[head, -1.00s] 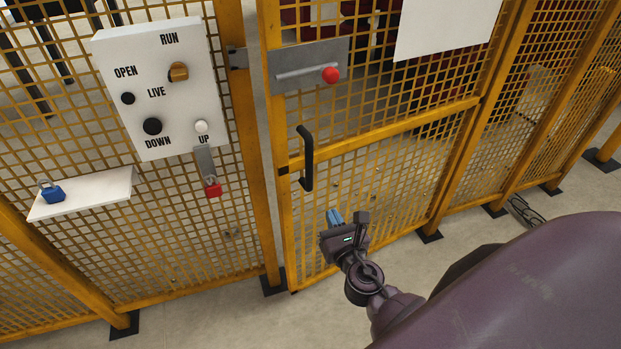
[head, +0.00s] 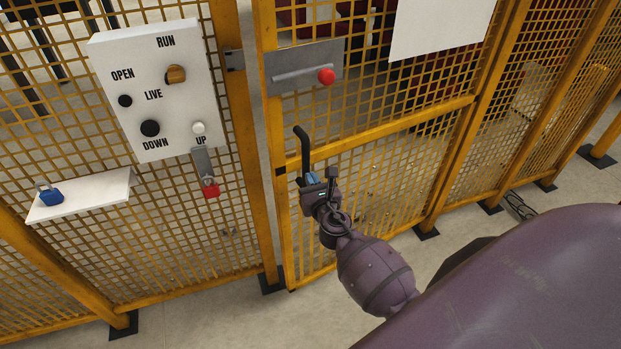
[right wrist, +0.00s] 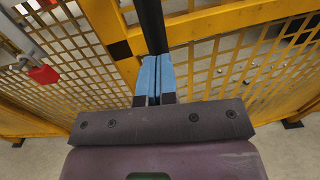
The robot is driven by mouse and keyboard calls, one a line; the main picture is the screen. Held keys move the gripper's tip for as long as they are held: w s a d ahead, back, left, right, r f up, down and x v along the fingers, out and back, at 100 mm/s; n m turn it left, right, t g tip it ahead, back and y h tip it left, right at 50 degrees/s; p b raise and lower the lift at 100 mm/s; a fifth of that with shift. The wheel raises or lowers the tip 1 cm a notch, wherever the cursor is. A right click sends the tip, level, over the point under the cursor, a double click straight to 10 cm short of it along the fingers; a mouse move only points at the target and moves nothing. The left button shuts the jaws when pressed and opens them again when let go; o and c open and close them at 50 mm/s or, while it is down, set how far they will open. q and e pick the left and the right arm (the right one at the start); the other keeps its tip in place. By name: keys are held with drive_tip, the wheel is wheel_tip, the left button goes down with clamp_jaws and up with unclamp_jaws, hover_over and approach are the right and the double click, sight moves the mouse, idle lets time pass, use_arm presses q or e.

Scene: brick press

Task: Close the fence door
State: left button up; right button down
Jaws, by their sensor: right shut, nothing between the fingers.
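The fence door (head: 378,130) is a yellow mesh panel, with a narrow gap between its left edge and the fence post (head: 238,130). A grey latch plate (head: 300,66) with a red knob (head: 326,76) is on its upper left. The black door handle (head: 303,146) stands upright below the latch. My right gripper (head: 312,180) is at the lower part of the handle, its blue fingers shut and empty. In the right wrist view the fingertips (right wrist: 157,62) meet in front of the handle (right wrist: 152,28); whether they touch it I cannot tell. My left gripper is not in view.
A white control panel (head: 160,90) with knobs and buttons hangs left of the door, with a red padlock (head: 211,190) below it. A blue padlock (head: 50,195) sits on a white shelf (head: 95,194). Yellow fence panels continue on the right.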

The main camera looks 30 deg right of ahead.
drive_tip(key=shift+w+d, duration=0.1)
drive_tip(key=shift+w, duration=0.35)
drive_tip(key=w+h+b, duration=0.1)
drive_tip(key=w, duration=0.3)
drive_tip(key=w+m+h+b, duration=0.1)
drive_tip(key=w, duration=0.4)
drive_tip(key=w+g+b, duration=0.1)
drive_tip(key=w+b, duration=0.1)
drive_tip(key=w, duration=0.2)
drive_tip(key=shift+w+d+m+h, duration=0.25)
drive_tip(key=shift+d+m+h, duration=0.15)
drive_tip(key=shift+s, duration=0.1)
